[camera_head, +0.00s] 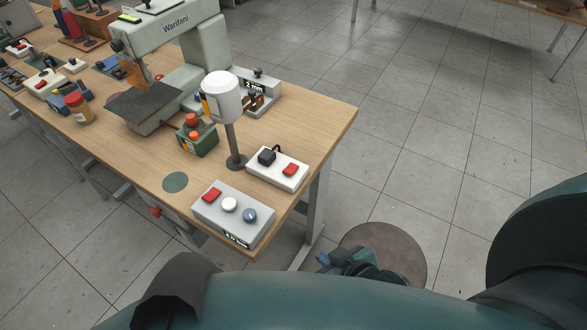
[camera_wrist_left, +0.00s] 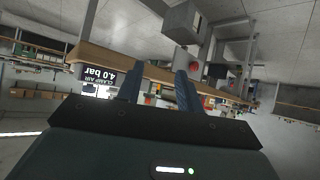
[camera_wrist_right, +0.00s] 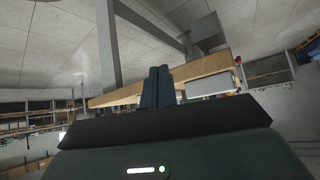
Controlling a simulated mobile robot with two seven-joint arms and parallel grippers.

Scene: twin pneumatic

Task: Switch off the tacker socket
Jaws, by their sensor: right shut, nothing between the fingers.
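A white socket box (camera_head: 278,168) sits near the table's right edge, with a black plug and a red rocker switch (camera_head: 290,169). A similar white box (camera_head: 47,84) with a red switch lies at the far left. No readable label tells which is the tacker socket, and I cannot tell the switch positions. My right gripper (camera_head: 325,259) is beyond the table's right edge, apart from the boxes. Its fingers (camera_wrist_right: 157,87) are together and empty in the right wrist view. My left gripper (camera_wrist_left: 158,90) has its fingers apart, with nothing between them; it is hidden in the head view.
A grey control box (camera_head: 235,213) with a red switch and two knobs stands at the front corner. Open floor lies right of the table.

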